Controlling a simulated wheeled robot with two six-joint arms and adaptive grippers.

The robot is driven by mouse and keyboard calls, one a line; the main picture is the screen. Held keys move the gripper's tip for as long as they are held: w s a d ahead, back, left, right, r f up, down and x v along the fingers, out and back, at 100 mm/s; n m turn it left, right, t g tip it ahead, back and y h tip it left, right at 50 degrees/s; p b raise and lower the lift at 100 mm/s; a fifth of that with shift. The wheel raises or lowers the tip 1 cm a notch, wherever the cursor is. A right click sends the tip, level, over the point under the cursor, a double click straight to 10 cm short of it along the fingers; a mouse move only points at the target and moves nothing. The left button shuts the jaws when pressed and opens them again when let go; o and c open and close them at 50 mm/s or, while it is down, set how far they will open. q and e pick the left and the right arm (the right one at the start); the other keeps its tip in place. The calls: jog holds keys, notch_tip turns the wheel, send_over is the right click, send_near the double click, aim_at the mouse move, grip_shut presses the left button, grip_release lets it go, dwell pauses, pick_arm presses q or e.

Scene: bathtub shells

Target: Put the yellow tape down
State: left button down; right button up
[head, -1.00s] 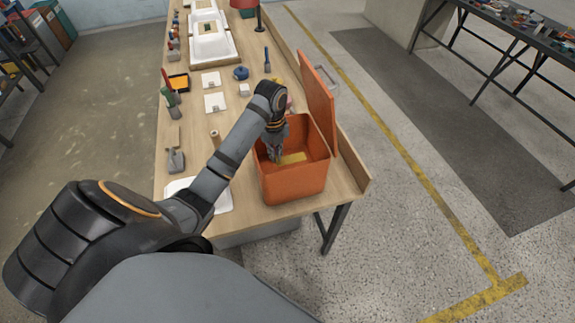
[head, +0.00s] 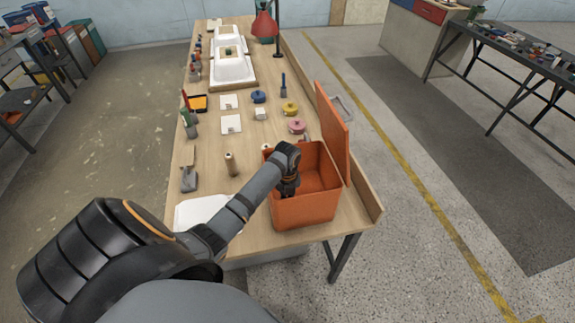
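A yellow roll (head: 290,107), which looks like tape, lies flat on the workbench behind the open orange box (head: 306,210). A pink roll (head: 297,126) lies between it and the box, and a blue roll (head: 258,97) lies to its left. My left arm reaches over the box's left rim. My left gripper (head: 288,191) points down inside the box near its front left; its fingertips are mostly hidden, so its opening and any hold are unclear. The visible inside of the box shows bare orange walls. My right gripper is out of view.
The box's orange lid (head: 333,132) stands up on the right. White tiles (head: 231,123), a brown cylinder (head: 231,164) and a trowel-like tool (head: 189,178) lie left. White tubs (head: 233,70) and a red lamp (head: 264,25) stand farther back. The bench's middle has free room.

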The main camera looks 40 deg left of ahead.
pick_arm(q)
jog(key=shift+f, duration=0.1)
jog(key=c, duration=1.5)
grip_release()
notch_tip(320, 180, up, 9)
jog(key=shift+a+r+b, duration=0.1)
jog(key=shift+r+b, duration=0.1)
jog(key=shift+b, duration=0.8)
jog(key=shift+r+p, duration=0.9)
jog(key=shift+r, duration=0.55)
